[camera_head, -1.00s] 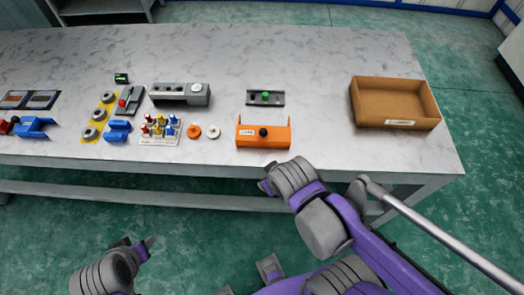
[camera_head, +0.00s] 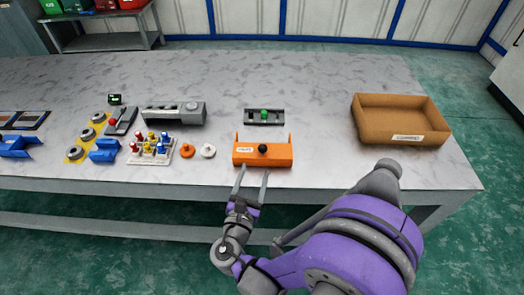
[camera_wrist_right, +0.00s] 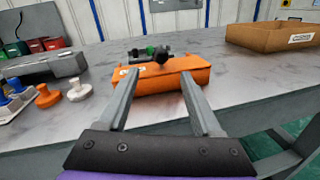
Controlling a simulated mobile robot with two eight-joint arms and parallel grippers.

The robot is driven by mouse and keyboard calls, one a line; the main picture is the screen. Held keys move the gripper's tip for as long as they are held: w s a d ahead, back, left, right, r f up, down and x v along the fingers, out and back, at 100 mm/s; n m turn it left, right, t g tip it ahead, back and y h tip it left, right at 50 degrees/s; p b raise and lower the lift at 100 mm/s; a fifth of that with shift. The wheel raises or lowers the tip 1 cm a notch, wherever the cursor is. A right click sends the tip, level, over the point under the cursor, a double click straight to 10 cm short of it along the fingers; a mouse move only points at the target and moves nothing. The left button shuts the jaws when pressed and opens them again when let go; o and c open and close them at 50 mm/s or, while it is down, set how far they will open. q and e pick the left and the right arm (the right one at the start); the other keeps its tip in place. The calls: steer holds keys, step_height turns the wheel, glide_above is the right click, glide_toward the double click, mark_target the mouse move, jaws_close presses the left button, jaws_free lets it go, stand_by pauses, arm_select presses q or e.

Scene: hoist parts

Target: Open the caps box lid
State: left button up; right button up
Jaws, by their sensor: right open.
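The orange caps box (camera_head: 270,160) stands near the table's front edge, with a black knob (camera_head: 263,148) on top and a small white label on its front. Its lid looks closed. It also shows in the right wrist view (camera_wrist_right: 165,83), straight ahead of the fingers. My right gripper (camera_head: 252,172) is open and empty, just in front of the box. In the right wrist view its two fingers (camera_wrist_right: 158,100) point at the box, one toward each side; I cannot tell whether they touch it. My left gripper is not in view.
Behind the box is a dark fixture with a green knob (camera_head: 264,116). An open cardboard box (camera_head: 400,132) stands at the right. Left of the orange box are orange (camera_head: 187,150) and white (camera_head: 208,151) round caps and a peg tray (camera_head: 136,156).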

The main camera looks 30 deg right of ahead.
mark_target(261, 152)
steer(key=x, duration=1)
steer(key=shift+d, duration=0.1)
jaws_close()
stand_by(1.1)
